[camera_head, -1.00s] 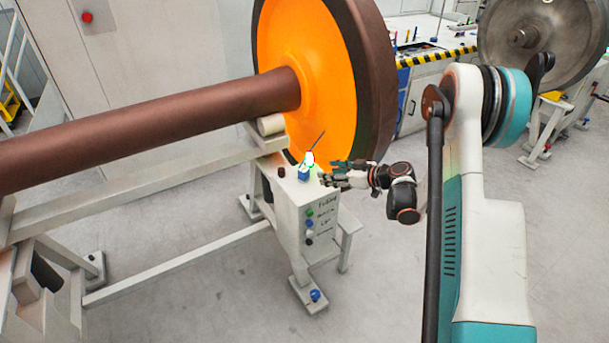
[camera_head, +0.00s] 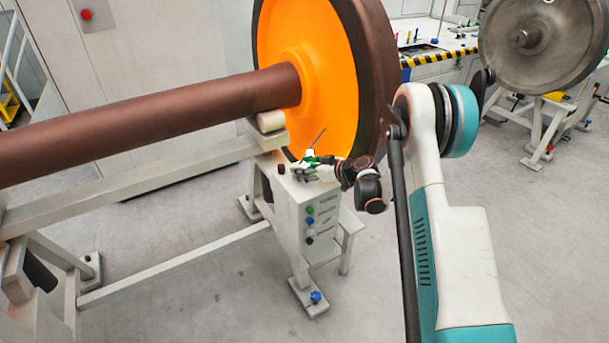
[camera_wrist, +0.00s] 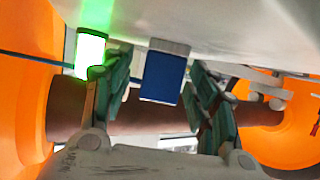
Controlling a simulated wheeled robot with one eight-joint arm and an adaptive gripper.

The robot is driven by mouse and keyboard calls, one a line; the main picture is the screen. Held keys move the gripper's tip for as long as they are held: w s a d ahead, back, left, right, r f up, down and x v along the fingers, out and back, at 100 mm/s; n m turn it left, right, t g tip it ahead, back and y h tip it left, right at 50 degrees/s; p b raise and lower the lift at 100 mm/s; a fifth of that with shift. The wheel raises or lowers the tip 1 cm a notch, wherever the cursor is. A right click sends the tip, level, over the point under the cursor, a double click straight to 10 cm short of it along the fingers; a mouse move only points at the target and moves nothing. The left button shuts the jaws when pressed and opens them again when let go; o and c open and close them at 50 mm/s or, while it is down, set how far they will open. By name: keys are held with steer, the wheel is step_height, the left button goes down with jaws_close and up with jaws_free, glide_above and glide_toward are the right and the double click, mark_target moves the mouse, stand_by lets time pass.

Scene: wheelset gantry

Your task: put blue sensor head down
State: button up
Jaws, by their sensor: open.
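The blue sensor head (camera_wrist: 163,76) shows in the wrist view as a small blue block with a grey part against the pale top of the control box. The wrist picture looks turned over. My gripper (camera_wrist: 160,72) is open, with one green-padded finger on each side of the block and visible gaps to both. In the head view my gripper (camera_head: 308,172) is over the top of the grey control box (camera_head: 287,190), and it hides the blue sensor head there.
A lit green lamp (camera_head: 310,155) stands close to my gripper, near a thin dark rod. A small dark knob (camera_head: 281,169) is on the box's left edge. The orange wheel (camera_head: 325,75) and brown axle (camera_head: 150,120) rise just behind. Floor to the right is open.

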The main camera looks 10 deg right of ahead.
jaws_close()
steer(key=shift+r, duration=0.1)
